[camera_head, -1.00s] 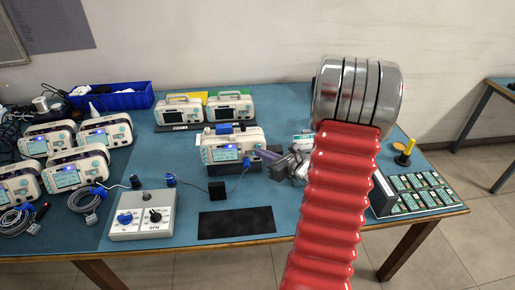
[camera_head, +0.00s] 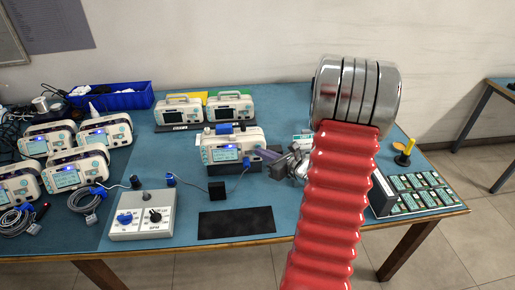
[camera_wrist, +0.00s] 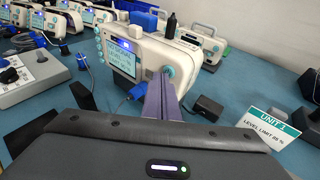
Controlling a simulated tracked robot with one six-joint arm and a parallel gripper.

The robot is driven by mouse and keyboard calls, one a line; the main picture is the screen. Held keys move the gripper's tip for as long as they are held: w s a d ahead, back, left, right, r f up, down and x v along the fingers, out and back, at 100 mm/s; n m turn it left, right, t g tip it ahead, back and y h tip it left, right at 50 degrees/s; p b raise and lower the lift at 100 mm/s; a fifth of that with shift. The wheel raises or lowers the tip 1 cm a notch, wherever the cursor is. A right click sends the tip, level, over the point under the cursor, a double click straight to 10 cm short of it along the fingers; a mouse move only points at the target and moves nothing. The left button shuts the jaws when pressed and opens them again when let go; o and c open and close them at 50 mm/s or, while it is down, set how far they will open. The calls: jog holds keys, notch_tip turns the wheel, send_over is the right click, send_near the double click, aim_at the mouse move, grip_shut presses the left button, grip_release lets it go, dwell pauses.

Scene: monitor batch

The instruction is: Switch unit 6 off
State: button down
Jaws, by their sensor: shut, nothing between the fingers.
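A white monitor (camera_head: 232,148) stands in the middle of the bench with its blue screen lit. It also shows in the wrist view (camera_wrist: 148,55), with a teal round control (camera_wrist: 168,72) on its front right edge. My gripper (camera_head: 262,154) is shut and empty, its purple fingers pointing at the right end of this monitor. In the wrist view the fingertips (camera_wrist: 161,78) are at or just before the teal control and partly cover it. I cannot tell whether they touch. No number 6 is readable on any unit.
Several lit monitors (camera_head: 65,180) crowd the left. Two dark-screened monitors (camera_head: 180,110) stand behind. A control box with knobs (camera_head: 143,215) and a black mat (camera_head: 236,223) lie in front. A "UNIT" card (camera_wrist: 265,128) stands close at right in the wrist view.

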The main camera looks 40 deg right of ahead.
dwell(0.4)
jog(key=shift+s+a, duration=0.4)
jog(key=shift+s, duration=0.25)
jog(key=s+a, duration=0.1)
jog(key=s, duration=0.1)
jog(key=s+a, duration=0.2)
dwell(0.5)
jog(key=shift+s+d, duration=0.1)
dwell(0.7)
